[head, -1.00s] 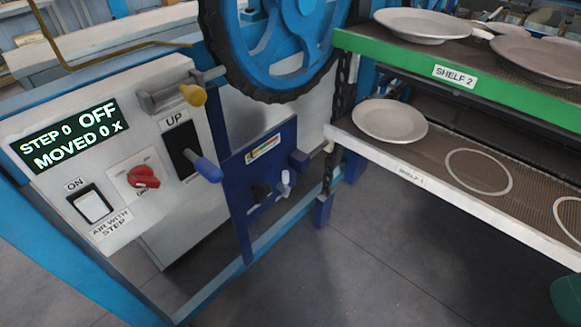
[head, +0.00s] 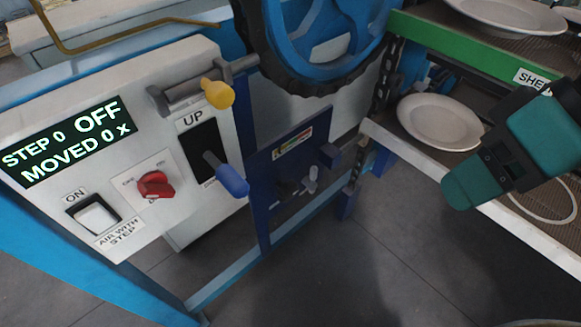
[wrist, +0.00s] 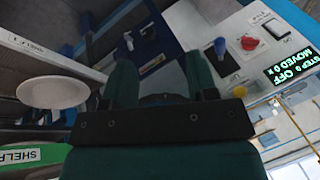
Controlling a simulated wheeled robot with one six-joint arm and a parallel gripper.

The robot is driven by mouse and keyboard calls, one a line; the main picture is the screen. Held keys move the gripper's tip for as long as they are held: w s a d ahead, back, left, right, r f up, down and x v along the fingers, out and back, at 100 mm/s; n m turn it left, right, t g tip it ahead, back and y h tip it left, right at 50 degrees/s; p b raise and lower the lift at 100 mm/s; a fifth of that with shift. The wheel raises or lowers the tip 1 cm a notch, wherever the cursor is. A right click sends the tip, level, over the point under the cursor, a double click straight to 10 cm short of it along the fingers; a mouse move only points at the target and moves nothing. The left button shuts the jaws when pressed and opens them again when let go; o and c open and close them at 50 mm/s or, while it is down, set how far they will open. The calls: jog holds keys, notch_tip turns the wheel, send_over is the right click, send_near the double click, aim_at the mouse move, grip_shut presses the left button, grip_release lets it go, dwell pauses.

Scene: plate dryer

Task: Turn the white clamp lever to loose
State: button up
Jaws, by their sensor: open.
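The white clamp lever (head: 311,180) is a small pale handle low on the dark blue bracket (head: 262,185), below the big blue wheel. A dark knob (head: 283,190) sits just left of it. My gripper (head: 465,188) is teal and hangs to the right of the lever in the head view, in front of the lower shelf and apart from the lever. In the wrist view, which is turned upside down, my gripper (wrist: 160,68) has its two fingers spread with nothing between them. The lever (wrist: 129,41) shows there near the left fingertip.
The control panel (head: 60,200) at left carries a red knob (head: 155,185), a blue-handled lever (head: 228,178) and a yellow-tipped handle (head: 218,93). Plates (head: 440,122) lie on the shelves at right. The rubber-rimmed wheel (head: 330,40) is above. The floor in front is open.

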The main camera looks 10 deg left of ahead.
jog(key=w+a+f+m+y+b, duration=0.2)
jog(key=a+f+m+b, duration=0.1)
jog(key=f+b, duration=0.4)
jog(key=w+a+f+m+y+b, duration=0.2)
jog(key=w+a+f+b, duration=0.1)
jog(key=f+b, duration=0.4)
jog(key=m+t+y+b, duration=0.4)
jog(key=m+t+b, duration=0.9)
jog(key=m+b, duration=1.85)
send_near(315, 175)
jog(key=w+a+p, duration=0.1)
jog(key=w+p, duration=0.1)
jog(key=p, duration=0.5)
jog(key=w+a+n+p, duration=0.1)
jog(key=w+a+p, duration=0.1)
jog(key=p, duration=0.5)
jog(key=w+a+n+p, duration=0.1)
jog(key=w+a+p, duration=0.1)
jog(key=p, duration=0.5)
jog(key=shift+a+r+n, duration=0.25)
jog(key=shift+r, duration=0.1)
jog(key=shift+w+a+f+b, duration=0.35)
jog(key=shift+w+a+b, duration=0.05)
jog(key=shift+w+a, duration=0.6)
jog(key=shift+w, duration=0.1)
jog(key=shift+c, duration=0.5)
